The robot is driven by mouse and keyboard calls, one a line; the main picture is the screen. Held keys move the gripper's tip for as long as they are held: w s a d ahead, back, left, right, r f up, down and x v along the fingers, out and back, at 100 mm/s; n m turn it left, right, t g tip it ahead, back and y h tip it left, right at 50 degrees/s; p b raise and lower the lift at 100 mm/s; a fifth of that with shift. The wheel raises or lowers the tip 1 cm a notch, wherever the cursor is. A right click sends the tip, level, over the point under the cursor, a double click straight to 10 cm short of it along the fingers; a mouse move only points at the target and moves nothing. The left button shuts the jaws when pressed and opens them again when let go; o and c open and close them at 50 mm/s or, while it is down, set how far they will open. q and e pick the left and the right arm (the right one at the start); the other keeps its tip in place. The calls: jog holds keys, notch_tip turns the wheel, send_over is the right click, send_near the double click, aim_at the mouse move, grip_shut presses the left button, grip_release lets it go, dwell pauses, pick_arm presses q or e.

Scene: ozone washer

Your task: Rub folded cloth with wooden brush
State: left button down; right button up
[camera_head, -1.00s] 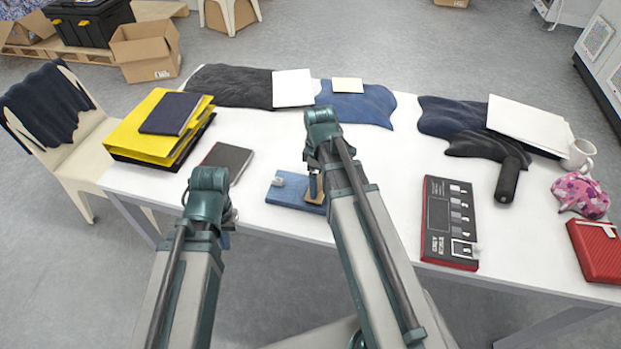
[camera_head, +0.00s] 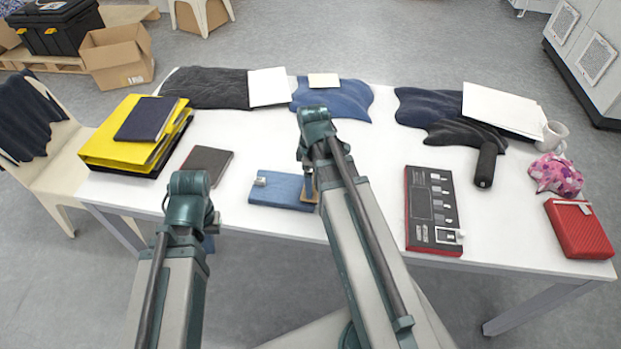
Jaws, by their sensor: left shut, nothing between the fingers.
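The folded cloth (camera_head: 275,189) is a flat blue bundle near the front edge of the white table, with a small pale piece on its left end. A tan wooden piece, apparently the wooden brush (camera_head: 311,191), stands at the cloth's right end, partly behind my right arm. I cannot tell whether it presses on the cloth. My right gripper is mostly hidden behind its own arm, directly at the brush; its fingers do not show clearly. My left gripper (camera_head: 208,241) is shut and empty, low in front of the table edge, left of the cloth, mostly covered by its arm.
A dark notebook (camera_head: 208,162) and yellow binders (camera_head: 112,138) lie to the left. A black-and-red box (camera_head: 432,212), black roller-like object (camera_head: 485,166), pink patterned cloth (camera_head: 556,175) and red case (camera_head: 579,229) lie right. Dark garments line the back; the table's middle is clear.

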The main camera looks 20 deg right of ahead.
jog(key=shift+a, duration=0.1)
jog(key=shift+w+a+r, duration=0.1)
jog(key=shift+w+a, duration=0.45)
jog(key=shift+a, duration=0.15)
jog(key=shift+w+a, duration=0.5)
jog(key=shift+a, duration=0.2)
jog(key=shift+w+a, duration=0.1)
jog(key=shift+w+a, duration=0.45)
jog(key=shift+a, duration=0.25)
jog(key=shift+w+a, duration=0.4)
jog(key=shift+a, duration=0.3)
jog(key=shift+w+a, duration=0.55)
jog(key=shift+a, duration=0.2)
jog(key=shift+w+a, duration=0.5)
jog(key=shift+a, duration=0.25)
